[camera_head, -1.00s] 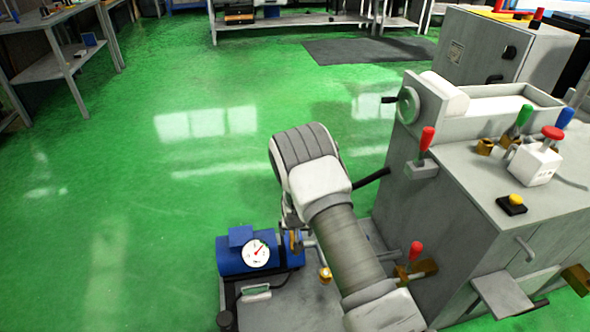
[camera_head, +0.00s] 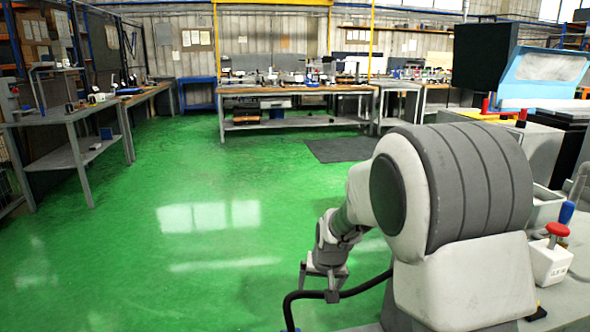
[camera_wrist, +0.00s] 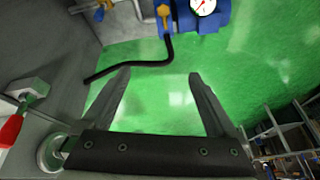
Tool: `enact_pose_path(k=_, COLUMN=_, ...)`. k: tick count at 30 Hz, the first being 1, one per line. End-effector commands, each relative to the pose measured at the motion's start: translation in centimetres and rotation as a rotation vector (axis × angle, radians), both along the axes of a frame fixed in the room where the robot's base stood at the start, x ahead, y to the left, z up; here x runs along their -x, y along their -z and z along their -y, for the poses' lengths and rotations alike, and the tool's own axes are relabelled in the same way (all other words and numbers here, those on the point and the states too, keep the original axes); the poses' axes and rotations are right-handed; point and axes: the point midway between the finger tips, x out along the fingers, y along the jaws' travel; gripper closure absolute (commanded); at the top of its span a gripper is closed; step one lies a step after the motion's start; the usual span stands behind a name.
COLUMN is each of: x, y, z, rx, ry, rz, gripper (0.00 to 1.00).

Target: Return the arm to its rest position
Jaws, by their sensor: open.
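My gripper (camera_head: 318,291) hangs at the end of my bent arm, low and near the middle of the head view. Its jaws point down over the green floor. In the wrist view the gripper (camera_wrist: 159,75) shows two dark fingers spread apart with nothing between them. My large white and grey arm joint fills the right foreground of the head view and hides much of the grinder. A bare grey side of the grinder (camera_wrist: 45,45) runs along the left of the wrist view.
A blue pump unit (camera_wrist: 212,20) with a dial gauge and a black hose (camera_wrist: 125,68) lie beyond the fingers. A red-button box (camera_head: 549,262) stands at right. Benches (camera_head: 70,145) line the left and back. The green floor (camera_head: 180,250) at left is open.

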Motion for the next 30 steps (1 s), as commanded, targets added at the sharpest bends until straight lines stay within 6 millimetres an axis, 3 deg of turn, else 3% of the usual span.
enact_pose_path(k=1, x=0.9, y=-1.8, z=0.4, rx=-0.004, ry=-0.001, rz=0.008, gripper=0.06)
enact_pose_path(k=6, x=4.4, y=-6.3, z=1.8, rx=-0.009, ry=-0.01, rz=0.019, gripper=0.06)
enact_pose_path(k=15, x=11.6, y=-12.4, z=4.1, rx=-0.001, ry=-0.027, rz=0.04, gripper=0.06)
enact_pose_path(k=22, x=17.7, y=-15.4, z=5.7, rx=0.019, ry=-0.039, rz=0.057, gripper=0.06)
enact_pose_path(k=30, x=24.7, y=-16.8, z=7.2, rx=0.059, ry=-0.045, rz=0.076, gripper=0.06)
